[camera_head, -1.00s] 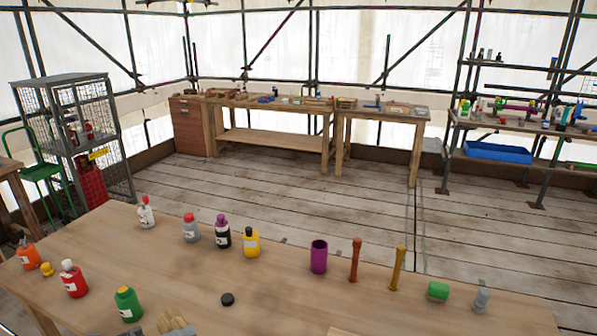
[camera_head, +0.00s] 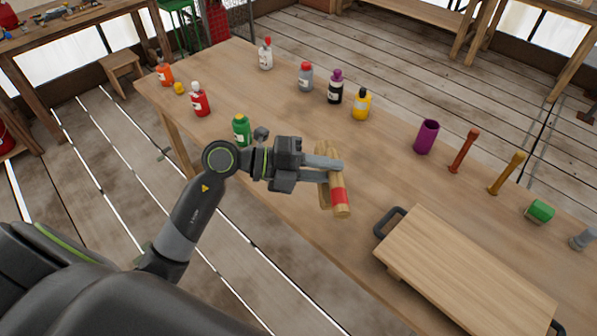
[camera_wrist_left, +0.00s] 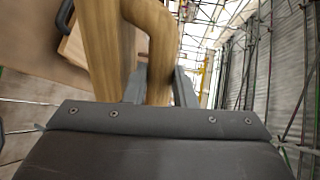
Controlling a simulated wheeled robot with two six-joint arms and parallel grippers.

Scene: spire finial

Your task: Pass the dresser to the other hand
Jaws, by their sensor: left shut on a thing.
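The dresser (camera_head: 339,202) is a pale wooden tool with a red band near its front end. My left gripper (camera_head: 328,165) is shut on it and holds it near the front edge of the workbench. In the left wrist view, a curved wooden part of the dresser (camera_wrist_left: 157,45) runs down between the fingers, and a second, straighter wooden part stands beside it on the left. I cannot tell for sure whether the dresser clears the bench top. My right gripper is not in view.
A wooden board with dark handles (camera_head: 470,265) lies on the workbench (camera_head: 285,130) to the right of the dresser. A green bottle (camera_head: 242,130) stands close behind my left arm. Bottles, a purple cup (camera_head: 427,136) and upright tools line the far side. The bench middle is mostly clear.

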